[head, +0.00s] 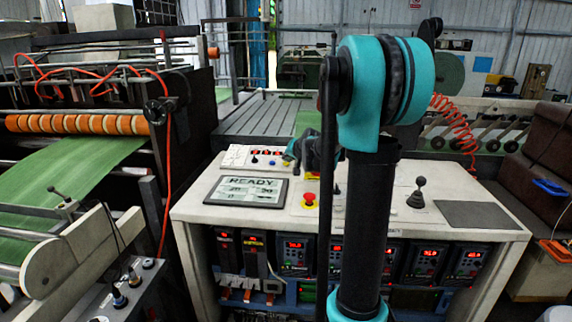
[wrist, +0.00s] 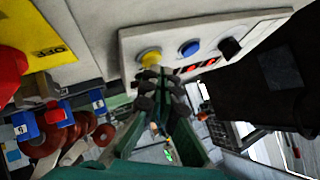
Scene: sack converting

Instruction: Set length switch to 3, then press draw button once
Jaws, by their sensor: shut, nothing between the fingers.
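A white control panel (head: 240,157) stands at the back left of the console top. In the wrist view the panel (wrist: 130,42) carries a yellow button (wrist: 150,57), a blue button (wrist: 189,47), a black knob (wrist: 229,47) and small red displays (wrist: 199,65). No label shows which one is the draw button or length switch, and the knob's setting cannot be read. My gripper (wrist: 161,76) is shut and empty, its tips just by the yellow button; touching or apart, I cannot tell. In the head view my gripper (head: 290,160) is at the panel's right end, partly hidden by my arm.
A READY display (head: 246,190) lies on the console (head: 375,215). A machine with orange rollers (head: 80,124) and green sheet is at left.

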